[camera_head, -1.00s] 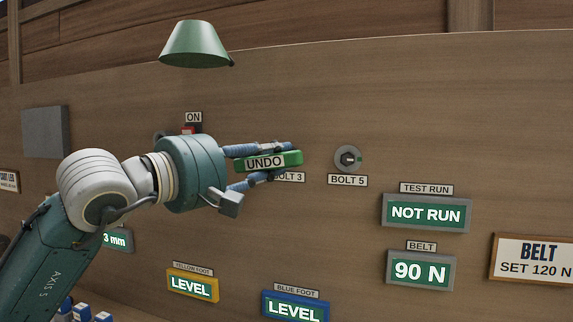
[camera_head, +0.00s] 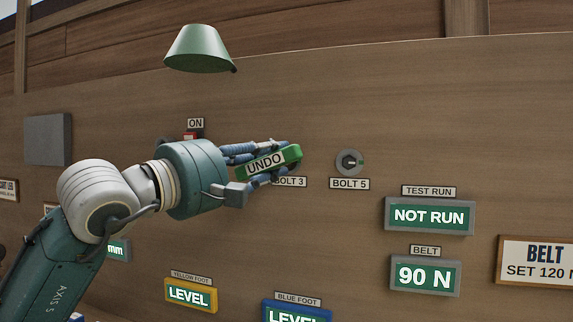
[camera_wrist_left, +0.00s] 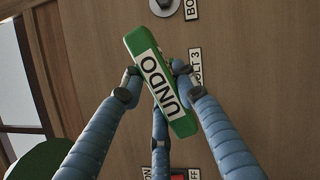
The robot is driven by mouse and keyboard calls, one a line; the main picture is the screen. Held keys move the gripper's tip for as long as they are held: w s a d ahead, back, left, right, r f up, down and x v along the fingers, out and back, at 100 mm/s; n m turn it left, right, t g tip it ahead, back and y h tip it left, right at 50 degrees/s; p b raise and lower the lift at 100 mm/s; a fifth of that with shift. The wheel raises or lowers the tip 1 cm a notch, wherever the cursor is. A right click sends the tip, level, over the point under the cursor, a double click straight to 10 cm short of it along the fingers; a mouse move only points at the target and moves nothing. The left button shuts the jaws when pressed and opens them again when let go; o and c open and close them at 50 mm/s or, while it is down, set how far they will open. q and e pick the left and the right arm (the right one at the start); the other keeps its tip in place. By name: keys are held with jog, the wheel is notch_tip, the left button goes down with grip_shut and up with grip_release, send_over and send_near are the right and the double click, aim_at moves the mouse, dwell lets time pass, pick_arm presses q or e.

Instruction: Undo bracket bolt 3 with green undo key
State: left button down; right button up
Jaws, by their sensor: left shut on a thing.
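The green undo key (camera_head: 291,155), labelled UNDO, is held in my left gripper (camera_head: 266,164) in front of the wooden panel. It sits tilted, its right end higher, in the head view. My left gripper is shut on it; in the left wrist view the blue fingers clasp the green key (camera_wrist_left: 139,40) from both sides. The BOLT 3 label (camera_head: 290,182) shows just below the key, partly covered. Bolt 3 itself is hidden behind the key and fingers, so I cannot tell whether they touch. My right gripper is not in view.
Bolt 5 (camera_head: 349,162) is to the right, above its label. A red switch (camera_head: 190,136) under an ON label is just above my wrist. A green lamp shade (camera_head: 199,49) hangs above. Displays NOT RUN (camera_head: 429,216) and 90 N (camera_head: 425,275) are at lower right.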

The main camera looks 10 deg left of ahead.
pick_arm(q)
jog(key=shift+a+n+t+b, duration=0.15)
jog(key=shift+n+t+b, duration=0.15)
jog(key=shift+n+b, duration=0.2)
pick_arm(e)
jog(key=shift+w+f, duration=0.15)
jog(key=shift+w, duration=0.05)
pick_arm(q)
jog(key=shift+b, duration=0.3)
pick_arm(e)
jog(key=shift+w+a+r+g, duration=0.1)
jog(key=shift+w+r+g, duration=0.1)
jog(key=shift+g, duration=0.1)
pick_arm(q)
jog(key=shift+n, duration=0.3)
jog(key=shift+d, duration=0.2)
jog(key=shift+w, duration=0.1)
jog(key=shift+b, duration=0.35)
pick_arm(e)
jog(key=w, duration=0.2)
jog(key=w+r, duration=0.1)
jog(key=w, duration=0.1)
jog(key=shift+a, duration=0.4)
pick_arm(q)
jog(key=shift+n, duration=0.3)
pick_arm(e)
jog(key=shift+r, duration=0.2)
